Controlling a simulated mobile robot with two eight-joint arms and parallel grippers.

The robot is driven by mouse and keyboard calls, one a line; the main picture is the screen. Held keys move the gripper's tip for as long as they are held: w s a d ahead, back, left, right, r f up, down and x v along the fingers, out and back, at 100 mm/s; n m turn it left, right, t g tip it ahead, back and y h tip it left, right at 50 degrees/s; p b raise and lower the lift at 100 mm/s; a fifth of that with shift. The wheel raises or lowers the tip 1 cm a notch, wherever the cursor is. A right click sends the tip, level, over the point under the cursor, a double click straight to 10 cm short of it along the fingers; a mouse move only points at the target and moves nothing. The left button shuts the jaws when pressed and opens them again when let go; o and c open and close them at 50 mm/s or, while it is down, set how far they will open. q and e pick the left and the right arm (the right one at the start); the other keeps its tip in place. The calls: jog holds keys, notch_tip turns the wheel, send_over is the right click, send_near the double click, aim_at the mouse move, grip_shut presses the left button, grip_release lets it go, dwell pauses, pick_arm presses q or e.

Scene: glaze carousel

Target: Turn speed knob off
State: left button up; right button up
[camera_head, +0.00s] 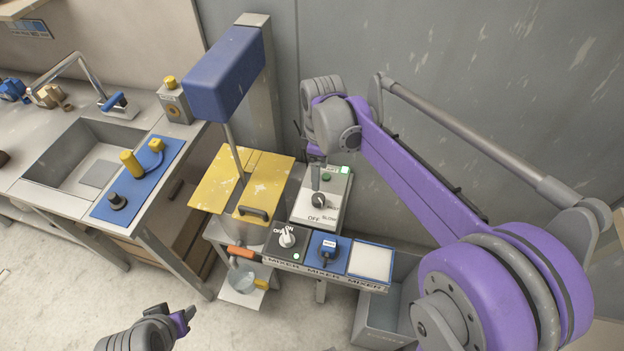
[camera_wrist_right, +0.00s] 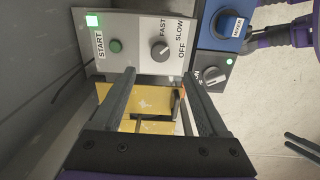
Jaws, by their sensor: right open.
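The speed knob (camera_head: 320,199) is a dark round knob on a light grey control box (camera_head: 332,182), beside the labels OFF and SLOW. In the right wrist view the knob (camera_wrist_right: 160,50) shows with FAST, SLOW and OFF around it; I cannot tell clearly which label it points to. My right gripper (camera_head: 316,180) is over the box near the knob. In the right wrist view its two fingers (camera_wrist_right: 160,76) are apart and empty, with the knob beyond the tips. My left gripper (camera_head: 184,320) is low at the bottom left, away from the box; its jaw opening is unclear.
A green START button (camera_wrist_right: 115,46) and a lit green lamp (camera_wrist_right: 93,20) are on the same box. A mixer panel (camera_head: 325,262) with another knob (camera_head: 287,237) and a blue switch (camera_head: 328,250) stands in front. A yellow lid (camera_head: 262,188) lies to the left.

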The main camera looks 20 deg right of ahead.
aim_at(318, 198)
notch_tip(318, 198, down, 11)
jog(key=shift+r+b, duration=0.15)
jog(key=shift+b, duration=0.25)
grip_shut()
dwell(0.5)
